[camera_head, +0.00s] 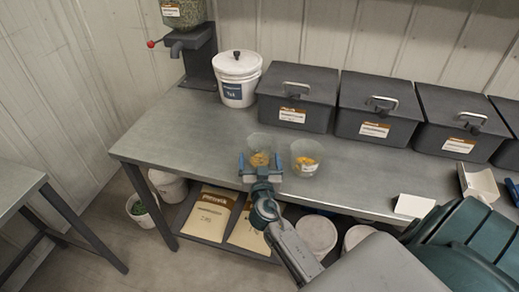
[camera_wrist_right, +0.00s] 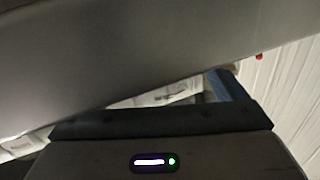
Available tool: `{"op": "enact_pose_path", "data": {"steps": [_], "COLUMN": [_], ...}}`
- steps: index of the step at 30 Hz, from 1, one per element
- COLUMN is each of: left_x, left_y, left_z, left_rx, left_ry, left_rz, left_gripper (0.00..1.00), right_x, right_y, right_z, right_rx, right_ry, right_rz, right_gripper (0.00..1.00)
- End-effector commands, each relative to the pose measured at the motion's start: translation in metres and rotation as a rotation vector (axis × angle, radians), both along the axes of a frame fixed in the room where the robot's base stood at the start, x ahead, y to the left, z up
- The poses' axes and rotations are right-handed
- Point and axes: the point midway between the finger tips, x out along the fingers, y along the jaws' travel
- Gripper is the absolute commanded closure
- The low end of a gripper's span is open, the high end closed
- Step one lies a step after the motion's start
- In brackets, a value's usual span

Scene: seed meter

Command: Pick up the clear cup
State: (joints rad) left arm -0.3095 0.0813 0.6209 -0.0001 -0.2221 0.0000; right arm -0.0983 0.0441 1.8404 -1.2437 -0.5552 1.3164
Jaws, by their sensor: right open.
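Two clear cups stand near the front edge of the grey metal table. The left clear cup (camera_head: 258,142) has tan-orange contents low inside. The right clear cup (camera_head: 305,150) holds brighter orange-yellow contents. My right gripper (camera_head: 260,162) is open at the front of the left cup, with one blue finger on each side of its lower part. I cannot tell whether the fingers touch the cup. The right cup stands just right of the gripper, apart from it. The right wrist view shows no cup clearly. My left gripper is not in view.
Dark lidded bins (camera_head: 298,97) line the back of the table (camera_head: 180,135). A white lidded bucket (camera_head: 237,80) and a seed dispenser (camera_head: 186,30) stand back left. The table's left part is clear.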

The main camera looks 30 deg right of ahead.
Motion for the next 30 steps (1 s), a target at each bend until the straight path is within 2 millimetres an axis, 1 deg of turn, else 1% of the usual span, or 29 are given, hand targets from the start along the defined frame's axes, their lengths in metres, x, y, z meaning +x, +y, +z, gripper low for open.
{"op": "enact_pose_path", "data": {"steps": [1, 6, 14, 17, 21, 22, 30], "left_x": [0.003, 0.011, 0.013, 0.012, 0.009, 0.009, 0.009], "left_y": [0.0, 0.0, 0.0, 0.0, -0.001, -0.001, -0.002], "left_z": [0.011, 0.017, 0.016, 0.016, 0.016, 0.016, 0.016], "left_rx": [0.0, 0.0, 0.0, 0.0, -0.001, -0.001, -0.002], "left_ry": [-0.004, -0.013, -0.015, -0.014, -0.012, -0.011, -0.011], "left_rz": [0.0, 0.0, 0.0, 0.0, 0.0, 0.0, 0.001], "left_gripper": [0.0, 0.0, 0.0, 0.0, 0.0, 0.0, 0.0], "right_x": [0.007, 0.023, 0.025, 0.025, 0.025, 0.025, 0.025], "right_y": [-0.006, -0.015, -0.016, -0.016, -0.016, -0.016, -0.016], "right_z": [0.006, 0.002, 0.0, 0.0, 0.0, 0.0, 0.0], "right_rx": [-0.004, 0.0, 0.0, 0.0, 0.0, 0.0, 0.001], "right_ry": [0.001, 0.0, 0.0, 0.0, 0.0, 0.0, 0.0], "right_rz": [0.0, 0.0, 0.0, 0.0, 0.0, 0.0, 0.0], "right_gripper": [0.09, 0.09, 0.09, 0.26, 0.54, 0.56, 0.56]}}
